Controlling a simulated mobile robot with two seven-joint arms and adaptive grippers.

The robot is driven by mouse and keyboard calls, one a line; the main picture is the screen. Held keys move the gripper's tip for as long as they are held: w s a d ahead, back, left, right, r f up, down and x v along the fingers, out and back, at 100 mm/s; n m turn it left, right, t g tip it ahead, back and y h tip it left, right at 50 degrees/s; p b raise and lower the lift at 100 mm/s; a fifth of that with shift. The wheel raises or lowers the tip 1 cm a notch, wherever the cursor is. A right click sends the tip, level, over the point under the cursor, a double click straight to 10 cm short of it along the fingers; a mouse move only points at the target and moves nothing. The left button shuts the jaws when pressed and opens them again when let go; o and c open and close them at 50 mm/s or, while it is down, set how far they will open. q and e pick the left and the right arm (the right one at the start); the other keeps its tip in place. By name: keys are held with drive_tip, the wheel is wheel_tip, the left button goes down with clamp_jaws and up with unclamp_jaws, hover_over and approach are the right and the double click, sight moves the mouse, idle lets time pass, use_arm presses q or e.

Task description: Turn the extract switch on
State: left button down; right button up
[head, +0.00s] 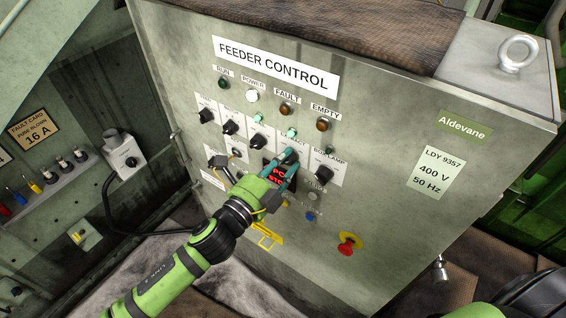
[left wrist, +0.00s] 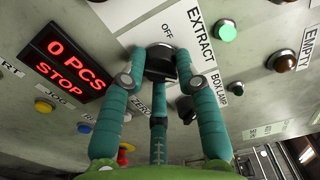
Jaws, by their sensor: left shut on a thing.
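The grey feeder control cabinet (head: 400,110) fills the middle of the head view. The black extract switch (left wrist: 160,52) sits under the EXTRACT label, beside an OFF mark, in the left wrist view. In the head view its knob (head: 291,153) is partly covered by my fingers. My left gripper (head: 284,170) reaches the panel from below, and its teal fingers are closed around the knob; they also show in the left wrist view (left wrist: 159,80). The exact pointer direction is hard to read. A green lamp (left wrist: 227,32) is lit beside the EXTRACT label. My right gripper is not in view.
The box lamp switch (head: 324,173) is close on the right. A red display (left wrist: 66,62) reads 0 PCS STOP. A red emergency button (head: 347,246) and small coloured buttons lie below. A yellow bracket (head: 268,236) sits beneath my arm.

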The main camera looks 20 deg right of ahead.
use_arm(q)
drive_tip(key=shift+w, duration=0.1)
drive_tip(key=c, duration=0.9)
unclamp_jaws()
drive_tip(key=v, duration=1.2)
